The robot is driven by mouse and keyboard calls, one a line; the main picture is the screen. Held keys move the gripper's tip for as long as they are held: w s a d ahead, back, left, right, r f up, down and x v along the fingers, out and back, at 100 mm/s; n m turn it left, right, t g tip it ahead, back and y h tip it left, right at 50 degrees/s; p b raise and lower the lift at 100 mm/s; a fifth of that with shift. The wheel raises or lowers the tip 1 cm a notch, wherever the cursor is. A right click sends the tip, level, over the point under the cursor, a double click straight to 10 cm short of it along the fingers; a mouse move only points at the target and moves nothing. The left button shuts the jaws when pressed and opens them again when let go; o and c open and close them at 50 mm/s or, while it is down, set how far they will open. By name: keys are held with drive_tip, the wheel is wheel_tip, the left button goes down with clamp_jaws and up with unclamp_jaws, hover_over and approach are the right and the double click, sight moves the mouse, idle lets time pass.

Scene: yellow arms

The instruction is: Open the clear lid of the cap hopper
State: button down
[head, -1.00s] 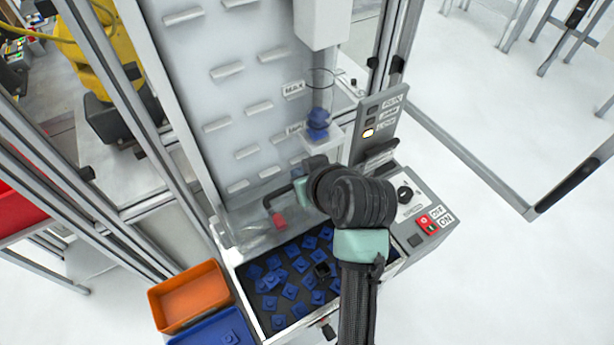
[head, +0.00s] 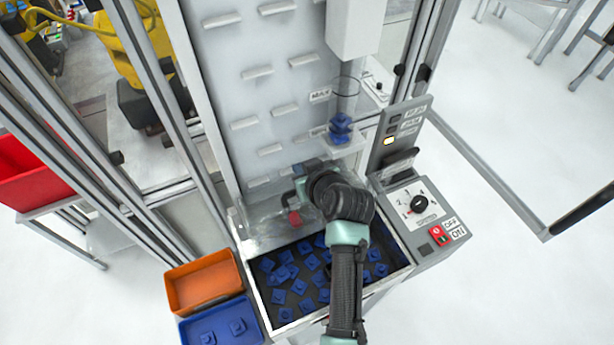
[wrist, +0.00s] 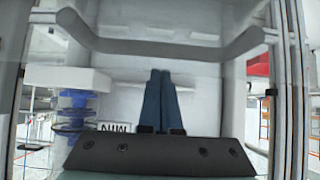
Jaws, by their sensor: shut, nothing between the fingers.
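The cap hopper (head: 262,322) is a light-rimmed tray of blue caps (head: 298,286) at the foot of the grey machine. A clear sheet, seemingly the lid (head: 262,236), shows at its rear; its exact angle is hard to tell. My gripper is largely behind my dark wrist in the head view, above the tray's rear. In the wrist view my gripper (wrist: 160,75) has its two dark blue fingers shut together with nothing between them. A grey bar with bent ends (wrist: 160,48), perhaps a handle, crosses just beyond the fingertips; contact cannot be told.
A clear tube with blue caps (head: 341,128) stands above the tray; it shows in the wrist view (wrist: 72,112). A control panel (head: 420,212) is to the right. Orange (head: 200,283) and blue (head: 222,325) bins are at left. A small red part (head: 294,217) is beside my wrist.

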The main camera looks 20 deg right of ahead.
sight(311, 208)
drive_tip(key=s, duration=0.1)
drive_tip(key=s+p, duration=0.1)
drive_tip(key=s, duration=0.1)
drive_tip(key=shift+s+d+f, duration=0.1)
drive_tip(key=shift+f, duration=0.2)
drive_tip(key=shift+s+t+b, duration=0.5)
drive_tip(key=shift+s+b, duration=0.6)
drive_tip(key=shift+s, duration=0.65)
drive_tip(key=shift+w, duration=0.1)
